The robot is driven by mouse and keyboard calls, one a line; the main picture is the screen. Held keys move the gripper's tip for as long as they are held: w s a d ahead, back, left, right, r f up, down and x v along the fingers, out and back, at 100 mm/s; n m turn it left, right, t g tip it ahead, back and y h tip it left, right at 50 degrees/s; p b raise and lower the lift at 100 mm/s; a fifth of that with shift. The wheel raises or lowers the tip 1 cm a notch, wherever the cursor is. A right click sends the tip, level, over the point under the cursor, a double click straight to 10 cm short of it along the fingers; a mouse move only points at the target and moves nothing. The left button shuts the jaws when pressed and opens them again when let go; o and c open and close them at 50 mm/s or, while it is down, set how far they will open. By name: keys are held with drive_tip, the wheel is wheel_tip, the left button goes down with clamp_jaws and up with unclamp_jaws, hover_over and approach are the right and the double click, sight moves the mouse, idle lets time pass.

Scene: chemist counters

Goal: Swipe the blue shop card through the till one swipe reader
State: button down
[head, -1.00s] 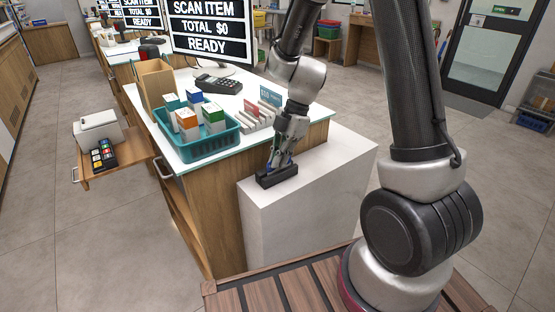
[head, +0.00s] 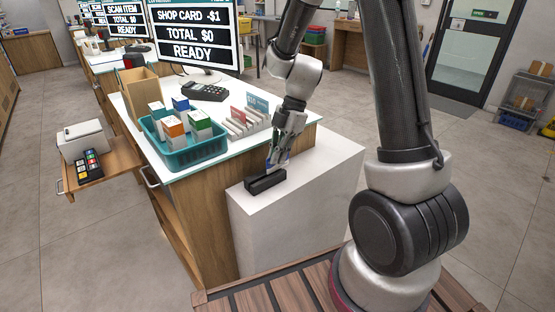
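The till one swipe reader (head: 265,183) is a small black block with a slot, on the white stand at the end of the counter. My gripper (head: 278,160) is just above and behind the reader's right end. It is closed on the blue shop card (head: 272,162), of which only small blue patches show between and beside the fingers. I cannot tell whether the card's lower edge is still in the slot. The till one screen (head: 193,33) reads "SHOP CARD -$1", "TOTAL $0", "READY".
A teal basket (head: 190,156) of small boxes, a card rack (head: 243,124) with red and blue cards, a keypad terminal (head: 205,92) and a wooden box (head: 137,92) stand on the counter. The white stand (head: 310,178) is clear to the right of the reader.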

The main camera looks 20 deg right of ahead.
drive_tip(key=shift+r, duration=2.7)
